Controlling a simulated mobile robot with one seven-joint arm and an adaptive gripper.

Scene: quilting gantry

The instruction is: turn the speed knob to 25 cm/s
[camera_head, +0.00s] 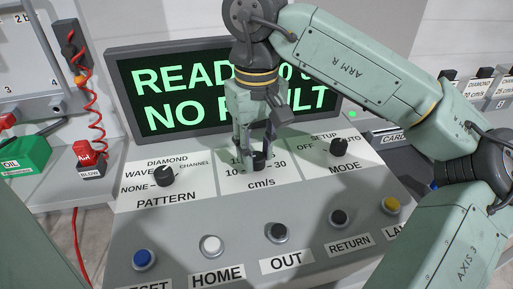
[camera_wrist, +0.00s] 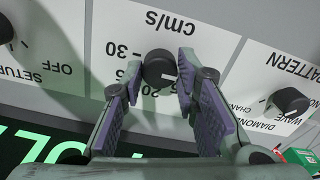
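The speed knob (camera_head: 258,161) is a black round knob on the middle white panel marked cm/s, with 10 and 30 readable beside it. In the wrist view the knob (camera_wrist: 159,66) appears with the panel upside down; its pointer is hard to make out, and the 30 and 20 marks show near it. My gripper (camera_head: 256,150) points down over this knob. In the wrist view its purple-padded fingers (camera_wrist: 160,75) stand apart, one on each side of the knob. Whether either pad touches it I cannot tell. The fingers hide part of the scale.
The pattern knob (camera_head: 163,176) is to the left and the mode knob (camera_head: 339,147) to the right. Below are the blue button (camera_head: 144,258), white home button (camera_head: 211,244), black out button (camera_head: 277,232) and return button (camera_head: 339,217). The green-lettered screen (camera_head: 160,95) stands behind, partly covered.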

